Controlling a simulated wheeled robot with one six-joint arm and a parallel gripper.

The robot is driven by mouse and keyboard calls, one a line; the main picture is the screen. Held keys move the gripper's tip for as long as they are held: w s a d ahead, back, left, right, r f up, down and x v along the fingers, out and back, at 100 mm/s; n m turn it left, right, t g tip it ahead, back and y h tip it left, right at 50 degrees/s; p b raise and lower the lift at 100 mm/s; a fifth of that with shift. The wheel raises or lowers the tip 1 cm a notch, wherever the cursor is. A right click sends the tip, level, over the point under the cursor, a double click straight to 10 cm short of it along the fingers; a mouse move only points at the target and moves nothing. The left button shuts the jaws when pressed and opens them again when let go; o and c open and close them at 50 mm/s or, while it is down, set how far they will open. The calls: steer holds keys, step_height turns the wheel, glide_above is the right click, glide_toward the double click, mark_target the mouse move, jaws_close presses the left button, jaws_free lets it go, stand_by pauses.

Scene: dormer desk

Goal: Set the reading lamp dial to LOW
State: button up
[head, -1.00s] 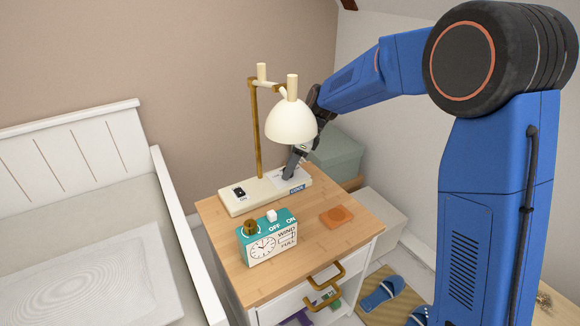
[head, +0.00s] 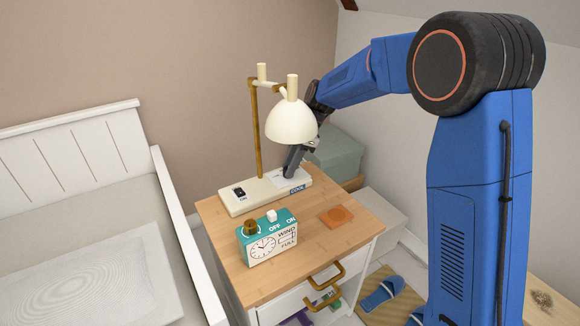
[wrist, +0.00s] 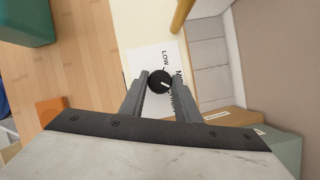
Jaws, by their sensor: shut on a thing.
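The reading lamp (head: 291,122) has a cream shade and a brass post, on a cream base (head: 240,203) on the nightstand. Its dial (wrist: 160,81) is a small black knob with a white pointer mark, on a white label plate. The word LOW is printed beside the dial in the wrist view; other lettering to its right is partly hidden by a finger. The pointer mark faces right, towards that lettering, not LOW. My gripper (wrist: 161,88) is shut on the dial, one finger on each side. In the head view my gripper (head: 290,171) reaches down behind the shade; the dial is hidden there.
A teal clock box (head: 268,240) with a brass knob and a white switch stands in front of the lamp. An orange coaster (head: 337,216) lies to the right. The lamp shade hangs close beside my wrist. A black rocker switch (head: 239,192) sits on the base's left end.

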steer(key=n, duration=0.2)
steer(key=n+g+h, duration=0.1)
steer(key=n, duration=0.1)
steer(key=shift+w+a+n+g, duration=0.1)
steer(key=shift+w+n+g, duration=0.1)
steer(key=shift+n+g, duration=0.1)
steer(key=n, duration=0.2)
steer(key=n+g+h, duration=0.1)
steer(key=n, duration=0.2)
steer(key=shift+a+h, duration=0.1)
steer(key=shift+h, duration=0.2)
steer(key=n, duration=0.2)
steer(key=n+h, duration=0.1)
steer(key=n, duration=0.2)
steer(key=shift+a+g+h, duration=0.15)
steer(key=shift+g+h, duration=0.15)
steer(key=n+h, duration=0.1)
steer(key=n, duration=0.3)
steer(key=shift+a+n+h, duration=0.1)
steer(key=shift+n+h, duration=0.3)
steer(key=o, duration=1)
steer(key=shift+o, duration=0.2)
steer(key=shift+r, duration=0.1)
